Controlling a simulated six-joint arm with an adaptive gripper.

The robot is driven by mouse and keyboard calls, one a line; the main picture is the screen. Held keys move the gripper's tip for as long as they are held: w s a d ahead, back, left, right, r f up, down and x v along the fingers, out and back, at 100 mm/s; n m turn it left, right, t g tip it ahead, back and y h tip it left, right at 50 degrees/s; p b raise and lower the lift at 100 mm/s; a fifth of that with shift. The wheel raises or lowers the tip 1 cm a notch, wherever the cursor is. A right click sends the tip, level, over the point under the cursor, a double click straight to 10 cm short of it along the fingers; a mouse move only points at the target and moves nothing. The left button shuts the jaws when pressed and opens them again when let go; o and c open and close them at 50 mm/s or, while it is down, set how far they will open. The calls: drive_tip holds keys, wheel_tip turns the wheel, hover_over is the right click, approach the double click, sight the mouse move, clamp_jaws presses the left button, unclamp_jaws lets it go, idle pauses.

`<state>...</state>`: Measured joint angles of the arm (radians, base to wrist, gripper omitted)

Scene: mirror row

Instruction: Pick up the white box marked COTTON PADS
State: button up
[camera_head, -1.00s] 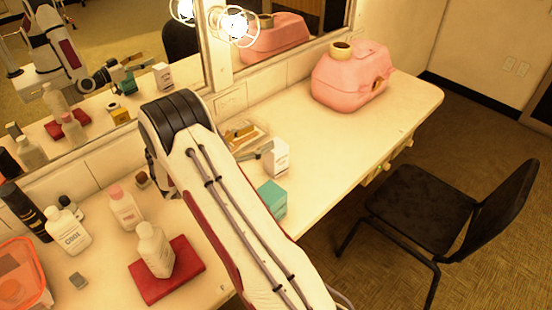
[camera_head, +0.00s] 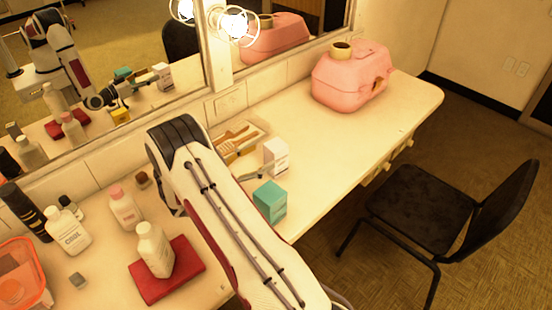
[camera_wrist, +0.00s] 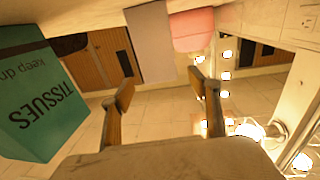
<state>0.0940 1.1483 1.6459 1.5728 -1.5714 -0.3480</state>
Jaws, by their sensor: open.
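A white box (camera_head: 276,156) stands upright on the counter beyond my forearm; its lettering is not readable. In the wrist view a pale box face (camera_wrist: 150,42) shows at the top centre, ahead of my fingers. My gripper (camera_wrist: 162,92) is open, with its two fingers apart and nothing between them. The white box is beyond the fingertips, apart from them. In the head view my forearm hides most of the gripper, which is left of the white box.
A teal box (camera_head: 270,201) stands close in front of the white box; the wrist view shows it marked TISSUES (camera_wrist: 38,95) at left. A tray with brushes (camera_head: 240,138) lies behind, near the mirror. A pink case (camera_head: 350,78) stands farther right, with clear counter before it.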

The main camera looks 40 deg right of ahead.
sight(276, 148)
drive_tip(key=shift+d, duration=0.45)
drive_tip(key=shift+r, duration=0.1)
drive_tip(key=shift+s+d, duration=0.2)
drive_tip(key=shift+d, duration=1.35)
drive_tip(key=shift+s+d, duration=0.15)
drive_tip(key=shift+d, duration=1.4)
drive_tip(key=shift+c, duration=0.3)
drive_tip(key=c, duration=1.2)
